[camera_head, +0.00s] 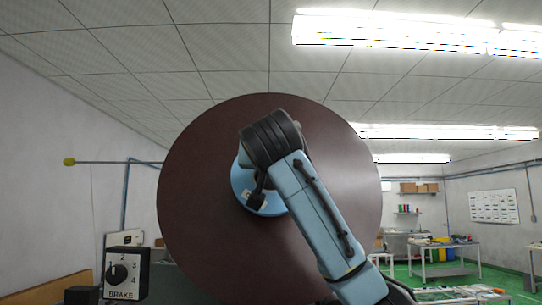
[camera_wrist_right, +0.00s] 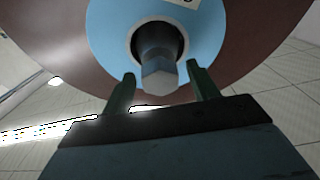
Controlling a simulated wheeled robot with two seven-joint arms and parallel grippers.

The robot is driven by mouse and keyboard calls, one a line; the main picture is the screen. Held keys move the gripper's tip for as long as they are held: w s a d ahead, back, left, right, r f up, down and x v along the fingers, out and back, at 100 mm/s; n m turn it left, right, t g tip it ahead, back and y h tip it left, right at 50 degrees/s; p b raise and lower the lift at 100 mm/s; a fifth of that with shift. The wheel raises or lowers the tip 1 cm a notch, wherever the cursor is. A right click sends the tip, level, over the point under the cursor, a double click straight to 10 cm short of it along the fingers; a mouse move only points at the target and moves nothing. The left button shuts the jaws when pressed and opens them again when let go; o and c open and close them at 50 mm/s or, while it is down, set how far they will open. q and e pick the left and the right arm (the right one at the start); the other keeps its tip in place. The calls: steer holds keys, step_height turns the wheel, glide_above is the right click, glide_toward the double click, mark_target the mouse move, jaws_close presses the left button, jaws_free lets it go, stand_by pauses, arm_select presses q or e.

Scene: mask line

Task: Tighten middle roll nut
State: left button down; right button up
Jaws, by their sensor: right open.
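The roll is a large dark brown disc (camera_head: 205,190) that fills the middle of the head view. A light blue round hub (camera_head: 241,187) sits at its centre, partly hidden behind my right arm. In the right wrist view the blue hub (camera_wrist_right: 108,30) surrounds a grey metal nut (camera_wrist_right: 158,70) that sticks out toward the camera. My right gripper (camera_wrist_right: 160,82) is open, with one dark green finger on each side of the nut's end. I cannot tell whether the fingers touch it. My left gripper is in neither view.
A brake dial box (camera_head: 127,273) with numbers stands at the lower left. A thin rod with a yellow tip (camera_head: 69,162) sticks out left of the roll. Work tables (camera_head: 445,262) stand on the green floor at the far right.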

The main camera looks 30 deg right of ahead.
steer(key=shift+w+d, duration=0.2)
steer(key=shift+w, duration=0.1)
steer(key=c, duration=1)
steer(key=shift+a+m+b, duration=0.1)
steer(key=shift+m+b, duration=0.45)
steer(key=shift+m, duration=0.45)
steer(key=o, duration=1)
